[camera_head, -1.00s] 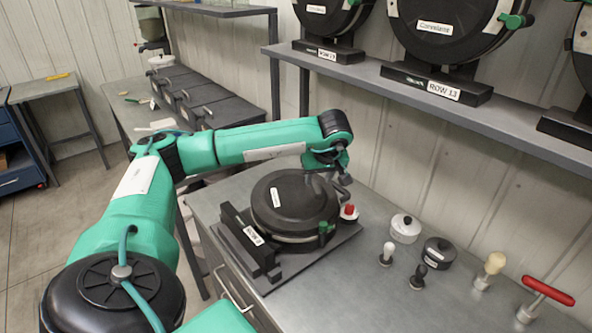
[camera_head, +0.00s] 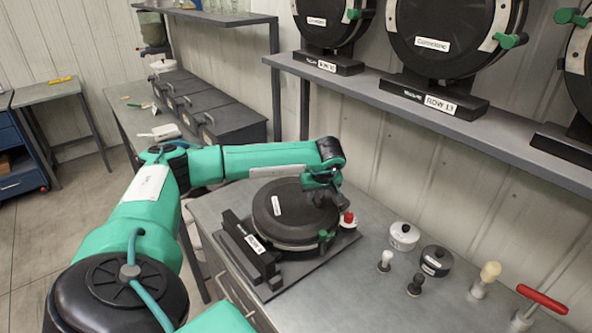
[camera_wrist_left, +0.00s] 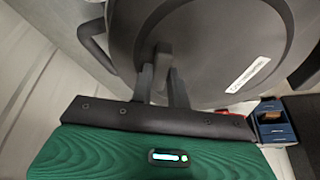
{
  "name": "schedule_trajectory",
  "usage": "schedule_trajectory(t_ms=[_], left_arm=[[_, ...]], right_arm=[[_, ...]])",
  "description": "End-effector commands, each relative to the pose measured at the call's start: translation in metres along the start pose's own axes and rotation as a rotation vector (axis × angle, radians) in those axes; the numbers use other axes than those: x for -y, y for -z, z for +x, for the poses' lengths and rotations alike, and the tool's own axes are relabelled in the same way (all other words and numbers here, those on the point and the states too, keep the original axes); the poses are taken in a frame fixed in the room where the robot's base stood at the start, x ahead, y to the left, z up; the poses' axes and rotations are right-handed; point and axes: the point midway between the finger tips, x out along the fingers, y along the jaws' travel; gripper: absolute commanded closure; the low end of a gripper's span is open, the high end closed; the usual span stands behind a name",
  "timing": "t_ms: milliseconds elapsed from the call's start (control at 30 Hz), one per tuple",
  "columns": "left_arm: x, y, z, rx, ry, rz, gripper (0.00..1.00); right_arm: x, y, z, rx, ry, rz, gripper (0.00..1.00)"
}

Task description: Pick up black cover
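The black cover (camera_head: 283,213) is a round dark disc with a white label, on the seed meter lying on the bench. It fills much of the left wrist view (camera_wrist_left: 215,40), where a raised ridge (camera_wrist_left: 163,56) stands on its face. My left gripper (camera_head: 326,196) is over the cover's right part in the head view. In the left wrist view its two fingers (camera_wrist_left: 161,76) are apart, one on each side of the ridge. Firm contact with the ridge does not show. My right gripper is not in view.
The seed meter's base (camera_head: 255,262) rests on the grey bench (camera_head: 375,300). A red-topped item (camera_head: 348,219) is close right of the cover. Pots, stampers and a red T-handle (camera_head: 541,298) stand further right. A shelf (camera_head: 400,97) with more meters runs above.

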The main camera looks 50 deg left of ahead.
Motion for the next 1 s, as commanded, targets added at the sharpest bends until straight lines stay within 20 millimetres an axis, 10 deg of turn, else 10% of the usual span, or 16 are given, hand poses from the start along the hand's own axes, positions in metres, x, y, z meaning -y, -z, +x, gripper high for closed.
schedule_trajectory(t_ms=[567, 1000], left_arm=[[-0.001, 0.005, -0.010, -0.002, -0.003, -0.002, 1.00], [0.001, 0.041, -0.098, -0.004, -0.007, -0.004, 1.00]], right_arm=[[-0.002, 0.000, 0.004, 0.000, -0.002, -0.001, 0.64], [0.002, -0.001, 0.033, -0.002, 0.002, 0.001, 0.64]])
